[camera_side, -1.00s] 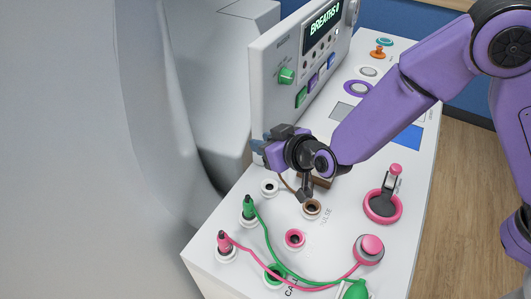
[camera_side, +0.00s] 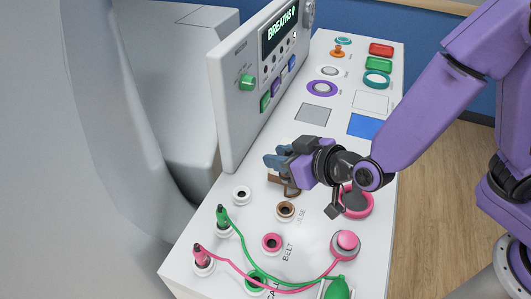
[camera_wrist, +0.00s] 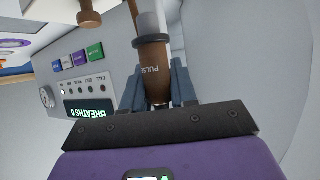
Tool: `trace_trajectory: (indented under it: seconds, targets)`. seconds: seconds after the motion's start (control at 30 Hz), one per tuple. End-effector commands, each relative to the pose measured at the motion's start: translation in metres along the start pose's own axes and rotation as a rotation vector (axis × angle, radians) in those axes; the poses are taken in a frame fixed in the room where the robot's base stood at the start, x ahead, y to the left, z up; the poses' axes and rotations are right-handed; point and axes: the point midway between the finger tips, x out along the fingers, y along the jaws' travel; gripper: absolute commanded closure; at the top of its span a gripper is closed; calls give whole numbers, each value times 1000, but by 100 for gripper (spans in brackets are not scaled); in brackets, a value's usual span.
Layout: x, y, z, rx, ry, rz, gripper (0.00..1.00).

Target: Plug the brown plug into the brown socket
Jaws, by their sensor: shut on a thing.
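The brown plug (camera_wrist: 155,72), marked with lettering that reads "PULS", is between my gripper's blue-grey fingers in the wrist view. It has a grey collar and a pale end toward the top of that picture. My gripper (camera_side: 276,161) is shut on it, its fingers pointing left in the side view. There the plug is largely hidden by the gripper. The brown socket (camera_side: 286,210), a white-rimmed ring with a dark hole, is on the white panel just below the gripper in the picture. The plug is apart from this socket.
A white socket (camera_side: 242,193) and a pink socket (camera_side: 271,243) flank the brown one. Green (camera_side: 222,217) and pink (camera_side: 201,255) plugs with cables stand at the front left. An upright display console (camera_side: 240,90) rises behind. A brown piece (camera_side: 284,187) shows under the gripper.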

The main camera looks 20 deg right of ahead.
Motion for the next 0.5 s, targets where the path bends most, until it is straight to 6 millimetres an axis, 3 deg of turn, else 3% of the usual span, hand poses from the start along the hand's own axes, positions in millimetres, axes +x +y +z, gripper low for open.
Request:
trace_trajectory:
  seconds: [0.5]
  targets:
    - [9,2,26,-3,-2,1,100]
